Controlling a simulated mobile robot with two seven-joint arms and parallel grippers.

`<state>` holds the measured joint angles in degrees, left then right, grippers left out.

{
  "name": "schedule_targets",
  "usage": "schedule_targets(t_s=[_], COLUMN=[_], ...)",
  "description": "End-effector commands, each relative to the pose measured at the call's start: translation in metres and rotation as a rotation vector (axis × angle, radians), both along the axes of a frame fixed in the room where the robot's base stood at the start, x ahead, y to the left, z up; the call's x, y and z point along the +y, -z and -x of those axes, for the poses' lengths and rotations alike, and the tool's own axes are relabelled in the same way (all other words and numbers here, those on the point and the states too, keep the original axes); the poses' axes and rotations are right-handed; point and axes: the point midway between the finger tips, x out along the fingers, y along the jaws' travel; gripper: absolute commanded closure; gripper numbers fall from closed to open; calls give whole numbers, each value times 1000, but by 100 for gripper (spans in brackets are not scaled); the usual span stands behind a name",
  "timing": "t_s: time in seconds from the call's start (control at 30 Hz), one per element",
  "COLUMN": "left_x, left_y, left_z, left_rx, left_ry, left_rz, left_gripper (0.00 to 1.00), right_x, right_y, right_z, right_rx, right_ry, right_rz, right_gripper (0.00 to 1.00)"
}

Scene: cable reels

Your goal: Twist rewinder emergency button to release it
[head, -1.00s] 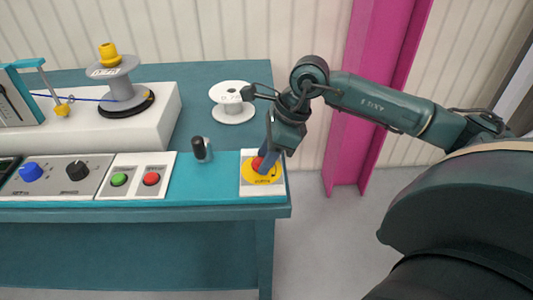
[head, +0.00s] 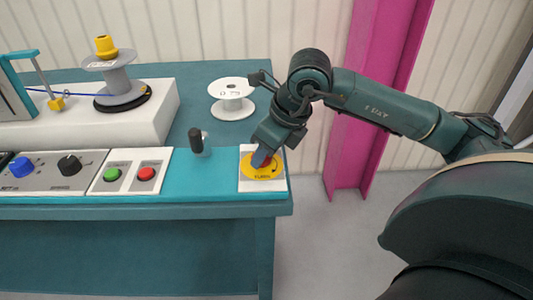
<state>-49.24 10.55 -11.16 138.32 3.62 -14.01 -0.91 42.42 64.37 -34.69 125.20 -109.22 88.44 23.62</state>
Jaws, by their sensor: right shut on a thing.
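The red emergency button (head: 267,161) sits on a round yellow plate (head: 263,173) in a white box (head: 247,186) at the right front corner of the teal bench. My right gripper (head: 261,159) reaches down from the upper right and is shut on the red button. The fingers and wrist hide much of the button, so its height cannot be told. My left gripper is not in view.
A dark-capped cylinder (head: 196,142) stands left of the button box. A white empty reel (head: 232,99) is behind it. Green (head: 112,174) and red (head: 147,173) push buttons are left. A magenta column (head: 372,80) stands behind my right arm.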

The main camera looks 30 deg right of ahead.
Motion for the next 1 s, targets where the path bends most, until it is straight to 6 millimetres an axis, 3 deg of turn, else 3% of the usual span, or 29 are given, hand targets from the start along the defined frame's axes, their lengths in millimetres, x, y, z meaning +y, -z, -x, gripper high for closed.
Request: schedule_targets(t_s=[0.3,0.77,0.8,1.0], left_x=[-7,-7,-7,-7], left_y=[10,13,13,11], left_z=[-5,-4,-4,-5], left_rx=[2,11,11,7], left_ry=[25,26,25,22], left_rz=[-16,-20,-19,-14], left_gripper=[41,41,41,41], right_x=[1,1,2,2], right_y=[2,3,3,2], right_z=[1,2,2,1], right_rx=[5,10,10,7], right_ry=[110,126,125,125], right_rz=[1,2,2,1], right_gripper=[85,85,62,45])
